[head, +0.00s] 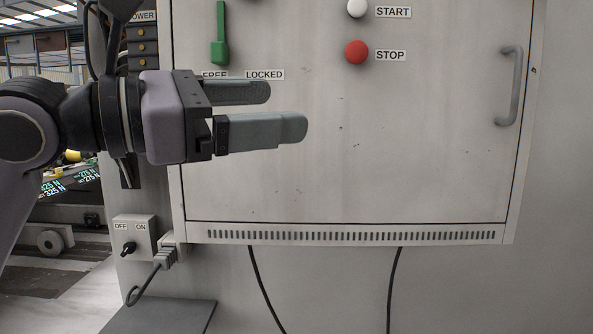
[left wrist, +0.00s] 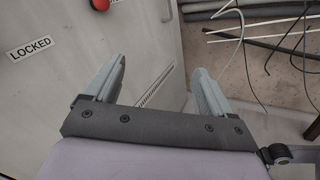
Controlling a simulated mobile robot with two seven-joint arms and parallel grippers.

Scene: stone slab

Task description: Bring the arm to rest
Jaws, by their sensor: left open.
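My left gripper (head: 287,110) reaches in from the left in the head view, in front of the grey cabinet door (head: 400,165). Its two grey fingers are apart, with nothing between them. It is below the FREE and LOCKED labels and the green lever (head: 220,38), which hangs down over FREE. In the left wrist view the open fingers (left wrist: 155,90) also show empty, with the cabinet front on the left. I cannot tell whether the gripper touches the cabinet. My right gripper is in neither view.
A white START button (head: 357,8) and a red STOP button (head: 356,52) sit on the cabinet. A door handle (head: 510,86) is at the right. An OFF/ON switch box (head: 133,237) is at lower left. Loose rods or cables (left wrist: 265,30) lie at the wrist view's upper right.

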